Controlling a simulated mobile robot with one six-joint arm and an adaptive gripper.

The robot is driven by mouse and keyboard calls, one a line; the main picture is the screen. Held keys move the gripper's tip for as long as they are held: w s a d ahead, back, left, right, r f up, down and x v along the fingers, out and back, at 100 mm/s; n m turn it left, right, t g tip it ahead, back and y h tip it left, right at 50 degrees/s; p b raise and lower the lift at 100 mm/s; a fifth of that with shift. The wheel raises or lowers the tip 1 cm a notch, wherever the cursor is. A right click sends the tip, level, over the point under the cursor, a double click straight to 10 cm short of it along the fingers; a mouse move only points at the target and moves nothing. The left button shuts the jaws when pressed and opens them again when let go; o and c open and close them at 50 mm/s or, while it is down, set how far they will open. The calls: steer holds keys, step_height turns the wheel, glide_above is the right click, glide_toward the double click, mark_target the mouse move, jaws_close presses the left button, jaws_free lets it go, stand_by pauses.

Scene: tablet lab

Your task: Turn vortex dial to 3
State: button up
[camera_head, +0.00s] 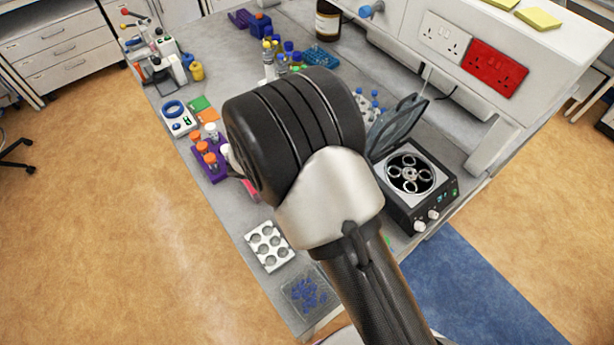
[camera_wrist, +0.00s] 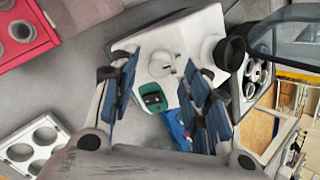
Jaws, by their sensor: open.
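A white device (camera_wrist: 185,38) that looks like the vortex mixer is in the upper middle of the wrist view, with a dark round cup (camera_wrist: 231,52) at its right. A pale knob (camera_wrist: 160,65), probably its dial, shows on its front, with a green panel (camera_wrist: 152,97) below. I cannot read the dial's setting. My gripper (camera_wrist: 160,72) is open, its blue-grey fingers either side of the knob in the picture. I cannot tell whether they touch it. In the head view my arm hides the gripper and this device.
An open-lidded centrifuge (camera_head: 447,188) stands right of my arm. A purple tube rack (camera_head: 215,175) and a white welled plate (camera_head: 284,254) are to its left. A clear tray (camera_head: 290,285) of blue pieces lies at the bench's near end. Bottles and tubes stand farther back.

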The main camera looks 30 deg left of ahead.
steer(key=shift+x, duration=0.85)
steer(key=shift+c, duration=0.2)
jaws_close()
